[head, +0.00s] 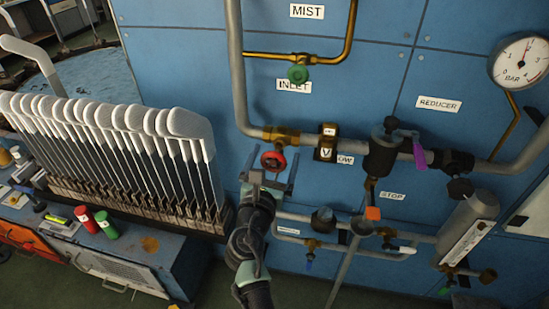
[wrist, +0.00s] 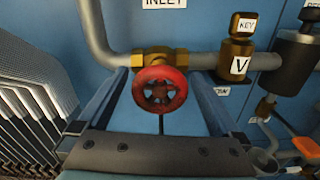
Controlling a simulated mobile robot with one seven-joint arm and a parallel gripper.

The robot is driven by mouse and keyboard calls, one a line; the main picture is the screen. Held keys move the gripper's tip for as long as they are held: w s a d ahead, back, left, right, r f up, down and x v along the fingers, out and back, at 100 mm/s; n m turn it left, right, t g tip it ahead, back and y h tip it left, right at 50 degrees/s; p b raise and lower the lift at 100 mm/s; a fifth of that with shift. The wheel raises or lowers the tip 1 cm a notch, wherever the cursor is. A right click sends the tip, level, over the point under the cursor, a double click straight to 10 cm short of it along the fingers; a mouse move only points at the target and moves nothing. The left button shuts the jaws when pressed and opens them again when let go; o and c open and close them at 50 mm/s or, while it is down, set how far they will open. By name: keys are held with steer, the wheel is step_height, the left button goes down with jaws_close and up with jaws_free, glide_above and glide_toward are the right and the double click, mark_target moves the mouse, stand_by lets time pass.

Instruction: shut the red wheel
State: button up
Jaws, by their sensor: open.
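The red wheel (head: 273,160) is a small round handwheel on a brass valve (head: 281,136) in the grey pipe, below the INLET label. In the wrist view the red wheel (wrist: 160,89) faces me, just below the brass valve body (wrist: 159,58). My gripper (head: 270,178) is open, with its fingers reaching up toward the wheel. In the wrist view the fingers of my gripper (wrist: 160,105) stand wide to the left and right of the wheel. I see no contact with it. How far the wheel is turned cannot be told.
A green wheel (head: 298,74) sits higher on the brass line. A brass KEY block (head: 327,142) and a purple-handled valve (head: 384,150) are to the right. A rack of grey-white sock boards (head: 120,150) stands at left. Lower pipes (head: 330,222) run right of my gripper.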

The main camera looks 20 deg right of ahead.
steer(key=shift+c, duration=0.3)
steer(key=c, duration=1.2)
steer(key=shift+m, duration=0.3)
